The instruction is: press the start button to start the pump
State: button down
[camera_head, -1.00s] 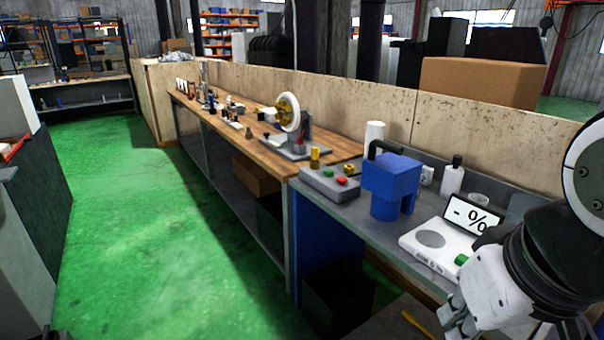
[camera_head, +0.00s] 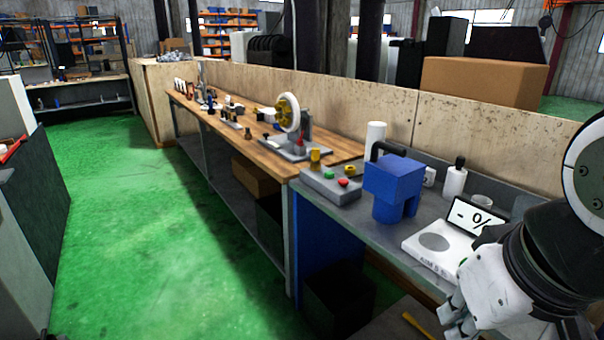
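A grey control box (camera_head: 330,189) sits on the bench near the corner of the wooden top. It carries a green button (camera_head: 329,174), a red button (camera_head: 343,183) and yellow knobs. Right of it stands a blue pump-like unit (camera_head: 393,185) with a black handle or hose. A white device (camera_head: 424,252) with a round grey disc and a tilted display lies closer to me. My gripper (camera_head: 452,318) is at the lower right, in front of the bench edge and well away from the control box. Its fingers point down-left, and their opening is unclear.
A wheel-like grinder (camera_head: 290,118) stands on the wooden bench (camera_head: 258,150) beyond the control box. A white bottle (camera_head: 455,180) and a white cylinder (camera_head: 375,138) stand along the back panel. The green floor (camera_head: 150,230) left of the bench is clear.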

aim_at(330, 175)
jog(key=i+j+z, duration=0.1)
jog(key=z, duration=0.25)
jog(key=j+z, duration=0.1)
jog(key=z, duration=0.3)
jog(key=i+j+z, duration=0.15)
jog(key=z, duration=0.2)
jog(key=i+j+z, duration=0.25)
jog(key=j, duration=0.45)
jog(key=j+z, duration=0.25)
jog(key=j, duration=0.45)
jog(key=i+j+z, duration=0.1)
jog(key=j+z, duration=0.15)
jog(key=j, duration=1.35)
jog(key=l, duration=0.3)
